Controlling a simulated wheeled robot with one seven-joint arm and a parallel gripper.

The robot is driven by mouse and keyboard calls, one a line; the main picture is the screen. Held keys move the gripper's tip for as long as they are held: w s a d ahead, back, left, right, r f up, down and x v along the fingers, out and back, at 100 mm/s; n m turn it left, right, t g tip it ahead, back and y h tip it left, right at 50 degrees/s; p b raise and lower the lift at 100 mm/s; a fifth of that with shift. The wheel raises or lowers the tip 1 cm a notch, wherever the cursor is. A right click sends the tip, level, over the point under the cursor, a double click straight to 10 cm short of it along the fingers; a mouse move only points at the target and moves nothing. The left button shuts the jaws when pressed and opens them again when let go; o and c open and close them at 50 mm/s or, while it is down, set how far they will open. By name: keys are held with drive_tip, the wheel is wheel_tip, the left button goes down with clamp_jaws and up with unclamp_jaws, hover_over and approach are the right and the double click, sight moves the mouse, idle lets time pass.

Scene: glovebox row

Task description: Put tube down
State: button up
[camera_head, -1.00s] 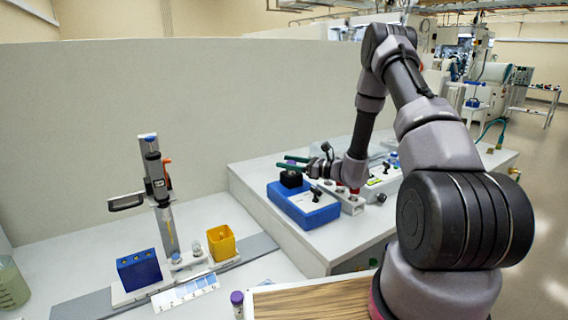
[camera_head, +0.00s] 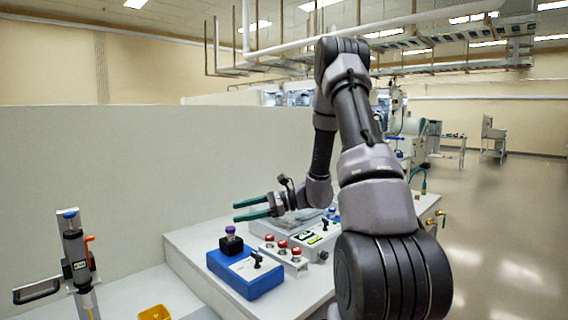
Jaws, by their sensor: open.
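A small tube with a purple cap (camera_head: 230,231) stands upright in a black block (camera_head: 231,245) on the blue box (camera_head: 270,284), which has a pale top plate and a black knob. My gripper (camera_head: 236,211) has two green fingers pointing left. They are spread apart with nothing between them, just above the capped tube in the picture. The lower part of the tube is hidden in the block.
A row of red buttons (camera_head: 282,244) stands to the right of the block, with a grey control panel behind. A dispenser stand (camera_head: 75,256) and yellow bin (camera_head: 154,312) are at lower left. A pale wall (camera_head: 100,190) stands behind the bench.

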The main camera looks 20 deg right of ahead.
drive_tip(key=s+d+r+n+t+h, duration=0.1)
drive_tip(key=s+d+r+n+h, duration=0.1)
drive_tip(key=s+r+n+h, duration=0.4)
drive_tip(key=s+d+r+n+t+h, duration=0.2)
drive_tip(key=s+r+n+h, duration=0.5)
drive_tip(key=s+r, duration=0.7)
drive_tip(key=s, duration=0.3)
drive_tip(key=shift+s+d+n, duration=0.25)
drive_tip(key=shift+d+n, duration=0.05)
drive_tip(key=shift+n, duration=0.1)
drive_tip(key=shift+r, duration=0.1)
